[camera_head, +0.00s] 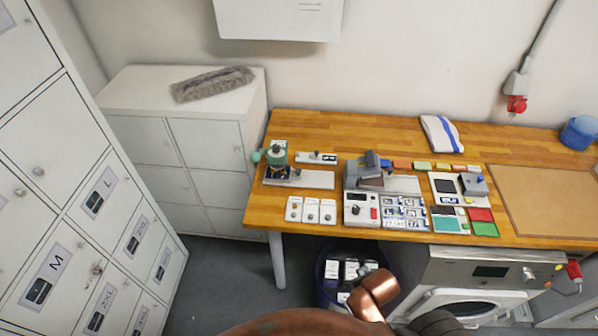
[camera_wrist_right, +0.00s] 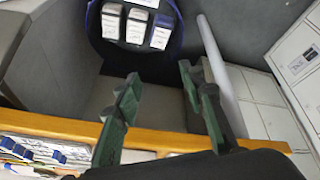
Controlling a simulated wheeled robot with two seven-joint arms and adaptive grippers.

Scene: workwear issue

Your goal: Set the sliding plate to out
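I cannot tell for sure which part is the sliding plate. A pale flat plate (camera_head: 312,179) extends right from a green-topped press (camera_head: 277,158) at the table's left end. Another pale plate (camera_head: 402,184) lies beside a grey-and-brown device (camera_head: 369,171) near the table's middle. No readable in or out marking shows. My right gripper (camera_wrist_right: 158,77) is open and empty in the right wrist view, its two green fingers apart beside the wooden table's front edge (camera_wrist_right: 70,125). In the head view only copper-coloured arm parts of mine show at the bottom. My left gripper is out of view.
A dark blue bin (camera_head: 323,283) with labelled boxes stands below the table front; it also shows in the right wrist view (camera_wrist_right: 103,48). Lockers (camera_head: 75,190) stand left.

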